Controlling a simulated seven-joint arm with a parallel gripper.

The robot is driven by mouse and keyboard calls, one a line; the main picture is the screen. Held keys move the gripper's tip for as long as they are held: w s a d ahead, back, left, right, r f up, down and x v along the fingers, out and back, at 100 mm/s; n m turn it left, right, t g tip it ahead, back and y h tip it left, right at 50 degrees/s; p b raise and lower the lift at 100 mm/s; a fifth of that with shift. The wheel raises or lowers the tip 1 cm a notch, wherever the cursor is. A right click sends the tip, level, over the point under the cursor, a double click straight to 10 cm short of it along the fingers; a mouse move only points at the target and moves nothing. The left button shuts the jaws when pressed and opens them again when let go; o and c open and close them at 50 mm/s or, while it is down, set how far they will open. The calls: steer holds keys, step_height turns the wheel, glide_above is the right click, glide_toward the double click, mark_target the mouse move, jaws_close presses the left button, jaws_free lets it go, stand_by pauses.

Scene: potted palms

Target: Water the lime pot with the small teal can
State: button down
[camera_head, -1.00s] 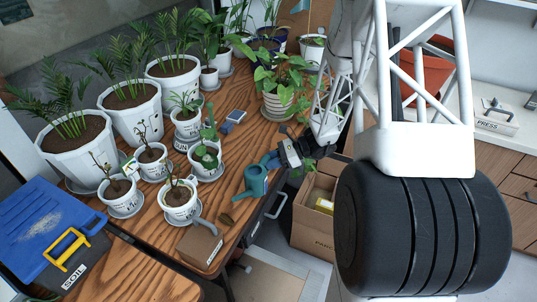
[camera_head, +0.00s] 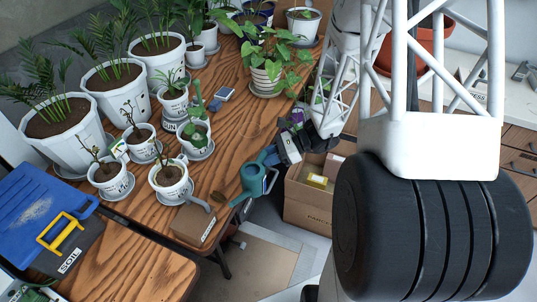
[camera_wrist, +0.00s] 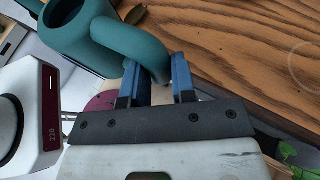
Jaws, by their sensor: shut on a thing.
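Several small white pots with labels stand on saucers left of the can, including a front one (camera_head: 171,183) and one with broad leaves (camera_head: 194,137). I cannot read which label says lime.
A brown box (camera_head: 193,225) sits at the table's front edge, near the can. Large palms in white pots (camera_head: 70,135) line the back left. A blue soil bin (camera_head: 40,215) is at the left. A cardboard box (camera_head: 308,200) stands below the edge. Bare wood (camera_head: 240,115) lies mid-table.

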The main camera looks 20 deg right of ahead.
steer(key=shift+w, duration=0.1)
stand_by(0.4)
steer(key=w+d+r+m+t+h, duration=0.1)
steer(key=w+r+m+t, duration=0.2)
steer(key=w, duration=0.8)
steer(key=w+d+r+m+t+h, duration=0.1)
steer(key=w+r, duration=0.5)
steer(key=w, duration=0.6)
steer(key=shift+w+d+m+t+h, duration=0.2)
steer(key=shift+d+m+t+h, duration=0.3)
steer(key=shift+m+t, duration=0.55)
steer(key=shift+a+f, duration=0.15)
steer(key=shift+f, duration=0.05)
steer(key=f+h, duration=0.1)
steer(key=f, duration=0.1)
steer(key=f+n+h, duration=0.1)
steer(key=f, duration=0.1)
steer(key=shift+d+f+n, duration=0.1)
steer(key=shift+d+n, duration=0.1)
steer(key=shift+n, duration=0.05)
